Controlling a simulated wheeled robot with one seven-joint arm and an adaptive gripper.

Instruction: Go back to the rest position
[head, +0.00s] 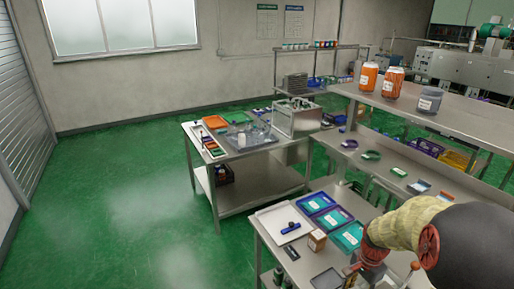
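My arm enters at the lower right, with a beige cloth-like cover and red round joints. My gripper (380,276) hangs low over the near steel table (265,232). Its two finger parts look spread apart, with bare metal between them and nothing seen held. The tips are close to the bottom edge of the picture and not clear. The small brown box (317,240) stands to the left of my gripper, apart from it.
Blue trays with teal contents (333,217) and a white tray (282,223) with a dark blue item lie on the near table. A second steel table (250,178) stands behind. A shelf bench (440,121) with jars is at right. Green floor (130,215) is clear at left.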

